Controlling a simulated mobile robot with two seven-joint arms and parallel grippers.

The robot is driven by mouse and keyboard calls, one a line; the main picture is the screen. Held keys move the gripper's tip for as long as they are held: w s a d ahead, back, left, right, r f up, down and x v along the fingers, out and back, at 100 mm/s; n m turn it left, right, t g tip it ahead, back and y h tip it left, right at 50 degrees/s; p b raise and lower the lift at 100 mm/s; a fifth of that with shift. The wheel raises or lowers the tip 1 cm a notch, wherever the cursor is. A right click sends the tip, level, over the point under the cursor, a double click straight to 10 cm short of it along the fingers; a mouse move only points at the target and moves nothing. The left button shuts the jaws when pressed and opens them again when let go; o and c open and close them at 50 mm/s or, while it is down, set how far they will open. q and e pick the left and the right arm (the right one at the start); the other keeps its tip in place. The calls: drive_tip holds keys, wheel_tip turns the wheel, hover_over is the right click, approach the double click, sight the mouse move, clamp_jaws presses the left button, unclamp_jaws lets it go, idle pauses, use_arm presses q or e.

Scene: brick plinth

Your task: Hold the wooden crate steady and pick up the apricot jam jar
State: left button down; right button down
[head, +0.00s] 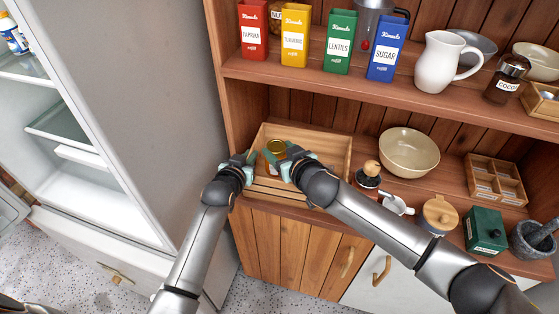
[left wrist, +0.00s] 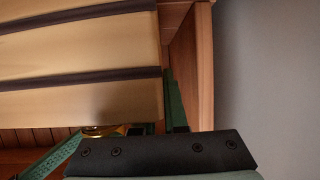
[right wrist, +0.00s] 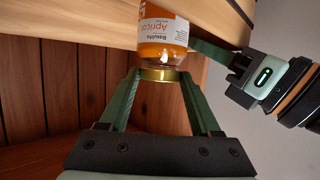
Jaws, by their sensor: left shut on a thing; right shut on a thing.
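The wooden crate (head: 330,155) stands on the lower shelf, open at the top, with slatted sides. Its pale slats (left wrist: 75,60) fill much of the left wrist view. My left gripper (head: 250,158) is shut on the crate's wall at the left front corner. The apricot jam jar (right wrist: 160,38) has an orange label and a gold lid; its lid also shows in the head view (head: 277,146). My right gripper (right wrist: 160,80) is shut on the jar around its lid. The jar is at the crate's left end; whether its base touches the crate floor is hidden.
A cream bowl (head: 408,152) and a dark bottle with a wooden top (head: 369,175) stand right of the crate. Spice boxes and a white pitcher (head: 439,62) line the shelf above. The fridge (head: 165,80) side is close on the left.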

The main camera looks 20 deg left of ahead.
wheel_tip(320, 180, up, 6)
drive_tip(key=shift+f, duration=0.2)
use_arm(q)
drive_tip(key=c, duration=0.9)
unclamp_jaws()
drive_tip(key=v, duration=1.2)
drive_tip(key=shift+s+d, duration=0.1)
use_arm(e)
drive_tip(key=shift+s+f, duration=0.1)
